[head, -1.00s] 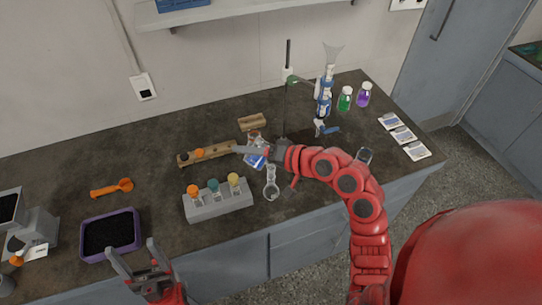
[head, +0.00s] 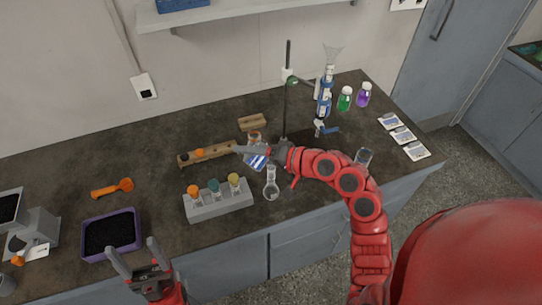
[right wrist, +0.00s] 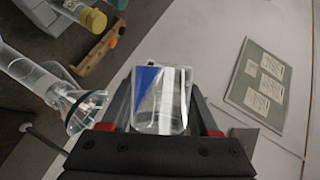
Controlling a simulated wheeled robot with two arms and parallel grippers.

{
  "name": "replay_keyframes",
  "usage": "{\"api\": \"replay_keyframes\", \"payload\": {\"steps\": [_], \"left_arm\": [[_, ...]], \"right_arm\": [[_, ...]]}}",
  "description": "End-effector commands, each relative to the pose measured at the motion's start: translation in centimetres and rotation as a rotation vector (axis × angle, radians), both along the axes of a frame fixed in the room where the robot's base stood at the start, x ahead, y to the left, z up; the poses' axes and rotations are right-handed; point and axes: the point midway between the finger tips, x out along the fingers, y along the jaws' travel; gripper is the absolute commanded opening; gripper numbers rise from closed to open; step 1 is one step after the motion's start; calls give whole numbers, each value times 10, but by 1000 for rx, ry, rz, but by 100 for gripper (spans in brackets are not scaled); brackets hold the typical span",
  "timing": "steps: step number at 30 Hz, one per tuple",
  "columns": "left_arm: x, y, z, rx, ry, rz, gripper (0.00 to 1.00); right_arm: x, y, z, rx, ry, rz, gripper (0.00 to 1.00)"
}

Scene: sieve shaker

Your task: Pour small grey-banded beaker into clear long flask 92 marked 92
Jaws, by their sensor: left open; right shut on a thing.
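My right gripper (head: 264,154) is shut on a small clear beaker, held above the bench. In the right wrist view the beaker (right wrist: 160,100) sits between the two fingers, with a blue patch and pale bands showing on or through its glass. No contents can be made out. The clear long-necked flask (head: 271,186) stands upright on the bench just below and in front of this gripper. In the right wrist view its flared mouth (right wrist: 87,110) is left of the beaker, apart from it. Its marking is not readable. My left gripper (head: 133,254) is open and empty at the front edge.
A grey rack (head: 218,205) with several capped vials stands left of the flask. A wooden rack (head: 208,153) lies behind it. A stand with a burette (head: 325,100) is behind right. A purple tray (head: 110,233) and orange scoop (head: 112,188) lie left.

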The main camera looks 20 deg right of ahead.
Motion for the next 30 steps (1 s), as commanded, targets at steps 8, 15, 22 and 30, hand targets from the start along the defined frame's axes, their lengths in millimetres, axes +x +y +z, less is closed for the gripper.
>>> {"api": "replay_keyframes", "payload": {"steps": [8, 15, 22, 30], "left_arm": [[0, 0, 4, 0, 0, 0, 73], [0, 0, 6, 0, 0, 0, 73], [0, 0, 9, 0, 0, 0, 73], [0, 0, 11, 0, 0, 0, 73]], "right_arm": [[0, 0, 3, 32, 18, -1, 4], [0, 0, 5, 59, 36, -1, 4], [0, 0, 7, 87, 52, -1, 4], [1, -1, 6, 119, 72, -3, 4]]}}
